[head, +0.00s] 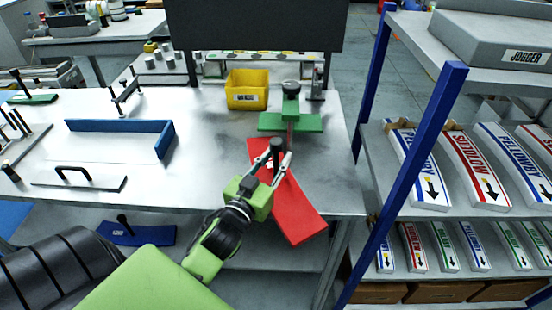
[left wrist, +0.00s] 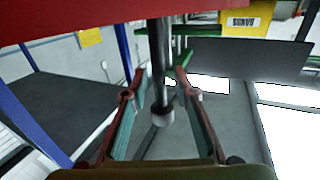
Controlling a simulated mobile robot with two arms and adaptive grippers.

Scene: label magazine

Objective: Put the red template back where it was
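The red template (head: 298,208) is a long red plate with an upright dark post and knob (head: 276,146). It lies at the right part of the table's front edge, and its near end juts past that edge. My left gripper (head: 270,158) is at the post, one finger on each side, with visible gaps. In the left wrist view, the metal post (left wrist: 160,62) stands between the fingers, and the red template (left wrist: 70,22) fills the top edge. The left gripper looks open around the post. My right gripper is not in view.
A green fixture (head: 291,121) stands just behind the red template, beside a yellow bin (head: 247,90). Blue angled (head: 120,126) and dark handled (head: 78,183) pieces lie on the table's left. A shelf rack with a blue post (head: 405,180) stands to the right. The table's middle is clear.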

